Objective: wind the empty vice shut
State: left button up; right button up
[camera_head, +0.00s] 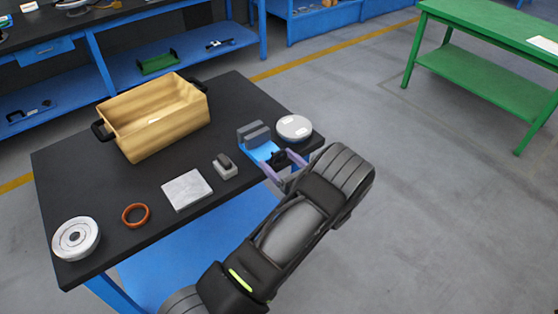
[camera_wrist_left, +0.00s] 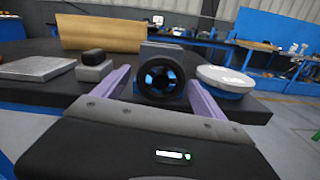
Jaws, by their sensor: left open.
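The vice has a blue body (camera_head: 265,151) and two grey jaws (camera_head: 253,133), and stands at the right front edge of the black bench. I see nothing between its jaws in the head view. Its round black hand wheel (camera_wrist_left: 162,84) faces my left wrist camera, with blue showing through its openings. My left gripper (camera_head: 279,159) is open, with its purple fingers on either side of the wheel. In the left wrist view the fingers look apart from the wheel, and its far side is hidden. My right gripper is in neither view.
A white round part (camera_head: 294,126) stands close right of the vice. A small grey block with a black top (camera_head: 226,170), a grey plate (camera_head: 187,189), an orange ring (camera_head: 125,215) and a white flanged part (camera_head: 62,243) lie leftward. A wooden crate (camera_head: 140,133) stands behind them.

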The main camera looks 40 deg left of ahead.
pick_arm(q)
jog(key=shift+c, duration=0.2)
jog(key=c, duration=1.3)
jog(key=shift+n+b, duration=0.7)
jog(key=shift+w+d+n+b, duration=0.1)
jog(key=shift+w+n+b, duration=0.1)
jog(key=shift+n+b, duration=2)
jog(key=shift+w+n+b, duration=0.1)
jog(key=shift+n+b, duration=1.6)
jog(key=shift+n, duration=0.6)
jog(key=shift+r+n+b, duration=0.1)
jog(key=shift+n+b, duration=0.55)
jog(key=shift+n, duration=0.15)
